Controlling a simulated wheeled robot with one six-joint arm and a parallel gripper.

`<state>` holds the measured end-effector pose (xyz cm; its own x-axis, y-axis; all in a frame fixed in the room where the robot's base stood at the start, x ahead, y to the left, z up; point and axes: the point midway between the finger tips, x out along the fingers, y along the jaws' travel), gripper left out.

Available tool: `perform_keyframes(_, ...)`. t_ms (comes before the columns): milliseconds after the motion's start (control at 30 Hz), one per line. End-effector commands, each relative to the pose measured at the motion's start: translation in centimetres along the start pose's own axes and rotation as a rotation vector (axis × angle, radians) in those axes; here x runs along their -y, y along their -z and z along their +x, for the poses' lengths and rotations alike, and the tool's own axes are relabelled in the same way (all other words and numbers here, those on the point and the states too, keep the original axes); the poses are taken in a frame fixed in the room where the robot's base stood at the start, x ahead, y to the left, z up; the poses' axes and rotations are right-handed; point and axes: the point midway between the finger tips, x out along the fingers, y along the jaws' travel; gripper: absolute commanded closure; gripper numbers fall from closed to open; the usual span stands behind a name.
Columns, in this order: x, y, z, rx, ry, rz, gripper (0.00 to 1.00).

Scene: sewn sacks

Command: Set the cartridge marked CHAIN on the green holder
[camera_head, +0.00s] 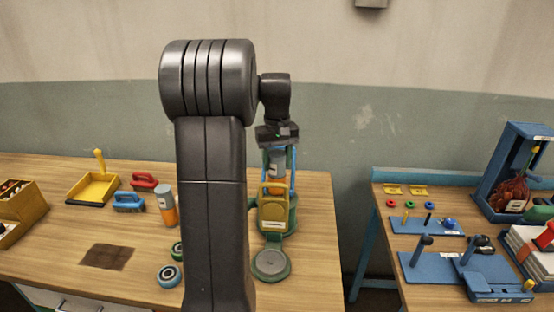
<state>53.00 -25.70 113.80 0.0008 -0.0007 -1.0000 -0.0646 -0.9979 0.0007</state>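My gripper (277,150) points down at the back right of the left table. A grey cylinder with a pale label (277,165), likely a cartridge, is directly under it; whether the fingers grip it is too small to tell. Its lower part is hidden behind a yellow handle-shaped part with a white label (273,212). Another cartridge, grey above and orange below (168,208), stands upright left of my arm. A green round base with a grey disc (270,263) lies in front of the yellow part; I cannot tell if it is the green holder. The word CHAIN is not readable.
A dark patch (107,257) and round rings (169,275) are nearer. My arm hides the table's middle. A gap separates the right table with blue stands (433,268).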

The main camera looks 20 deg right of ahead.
Motion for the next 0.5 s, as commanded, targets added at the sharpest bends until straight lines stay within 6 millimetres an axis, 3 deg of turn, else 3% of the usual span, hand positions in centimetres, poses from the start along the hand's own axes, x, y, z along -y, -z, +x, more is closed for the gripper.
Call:
perform_keyframes(300, 0.0, 0.0, -0.1, 0.001, 0.001, 0.000, 0.45)
perform_keyframes(500, 0.0, 0.0, -1.7, 0.001, 0.000, 0.000, 0.45)
